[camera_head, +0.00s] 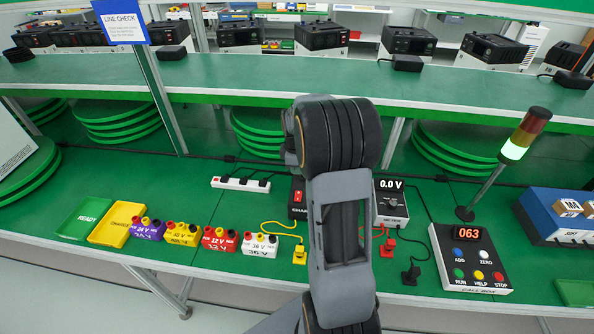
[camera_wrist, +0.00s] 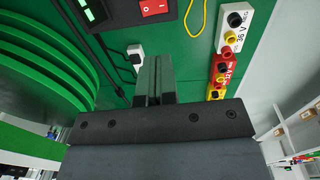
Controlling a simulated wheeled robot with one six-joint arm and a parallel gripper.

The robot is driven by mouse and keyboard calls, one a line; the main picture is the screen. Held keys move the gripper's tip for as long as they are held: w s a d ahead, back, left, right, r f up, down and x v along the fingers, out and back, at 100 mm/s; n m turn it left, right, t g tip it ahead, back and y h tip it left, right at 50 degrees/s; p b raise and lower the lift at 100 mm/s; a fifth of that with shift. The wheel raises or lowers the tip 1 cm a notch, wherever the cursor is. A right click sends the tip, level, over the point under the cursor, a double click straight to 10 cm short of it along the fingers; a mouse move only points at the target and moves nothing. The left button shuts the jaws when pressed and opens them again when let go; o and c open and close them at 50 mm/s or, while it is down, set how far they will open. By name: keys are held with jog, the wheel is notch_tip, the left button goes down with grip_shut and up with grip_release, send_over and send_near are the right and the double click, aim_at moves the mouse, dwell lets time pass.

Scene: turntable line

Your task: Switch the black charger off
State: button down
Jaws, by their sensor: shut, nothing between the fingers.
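The black charger (camera_head: 297,213) stands on the green bench, left of my arm, which hides its right part in the head view. Its red rocker switch (camera_head: 298,196) faces up. In the wrist view the charger (camera_wrist: 122,12) is cut by the top edge, with its red switch (camera_wrist: 153,8) and a lit green display (camera_wrist: 88,10). I cannot tell which way the rocker is tipped. My gripper (camera_wrist: 154,78) is shut and empty, with its fingers apart from the switch in the picture. In the head view my arm hides the fingers.
A white power strip (camera_head: 240,184) lies left of the charger. Several coloured battery blocks (camera_head: 220,240) line the bench front, with a yellow plug (camera_head: 299,254) nearby. Right of my arm are a meter (camera_head: 391,203), a call box (camera_head: 470,258) and a signal lamp (camera_head: 524,134). A shelf edge runs behind.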

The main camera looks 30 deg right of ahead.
aim_at(298, 193)
jog(key=w+d+b, duration=0.1)
jog(key=b, duration=1)
jog(key=shift+w, duration=0.1)
jog(key=f, duration=0.4)
jog(key=w+f, duration=0.1)
jog(key=f, duration=0.4)
jog(key=d+f, duration=0.1)
jog(key=f, duration=0.3)
jog(key=shift+w+f, duration=0.15)
jog(key=shift+f, duration=0.25)
